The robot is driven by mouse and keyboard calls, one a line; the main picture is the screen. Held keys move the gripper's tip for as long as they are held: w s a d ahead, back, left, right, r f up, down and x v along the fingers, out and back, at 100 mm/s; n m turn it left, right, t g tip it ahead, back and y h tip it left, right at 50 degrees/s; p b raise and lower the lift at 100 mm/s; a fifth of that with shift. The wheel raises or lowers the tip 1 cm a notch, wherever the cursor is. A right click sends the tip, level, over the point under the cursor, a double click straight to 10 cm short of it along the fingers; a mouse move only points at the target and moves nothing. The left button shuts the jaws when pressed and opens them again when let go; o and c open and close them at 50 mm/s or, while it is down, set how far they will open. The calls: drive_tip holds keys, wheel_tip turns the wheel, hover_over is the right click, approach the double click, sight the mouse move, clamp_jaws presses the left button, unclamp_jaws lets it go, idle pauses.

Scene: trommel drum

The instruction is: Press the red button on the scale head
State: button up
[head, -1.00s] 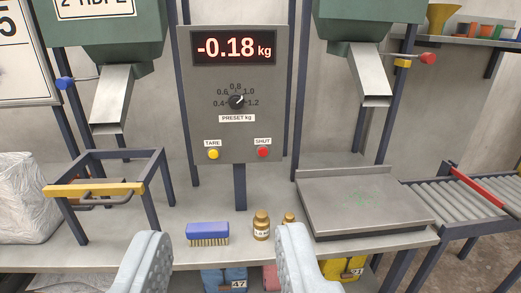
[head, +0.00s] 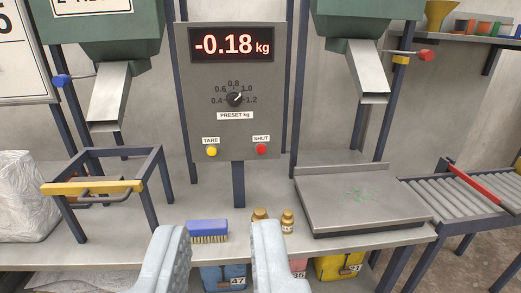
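The scale head (head: 231,120) is a grey panel on a post at the back of the bench. Its display (head: 231,45) reads -0.18 kg, with a preset dial (head: 234,99) below it. The red button (head: 261,149), labelled SHUT, is at the panel's lower right. A yellow button (head: 211,152), labelled TARE, is at its lower left. My gripper (head: 219,240) is in the lower middle of the view, nearer than the panel and below the buttons. Its two pale fingers are apart with nothing between them.
A blue brush (head: 207,231) and brass weights (head: 287,221) stand on the bench by the fingertips. The scale platform (head: 359,197) is at right, beside a roller conveyor (head: 455,191). A frame with a yellow bar (head: 93,187) is at left. Metal chutes (head: 366,70) hang on both sides.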

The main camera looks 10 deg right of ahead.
clamp_jaws()
idle(1.4)
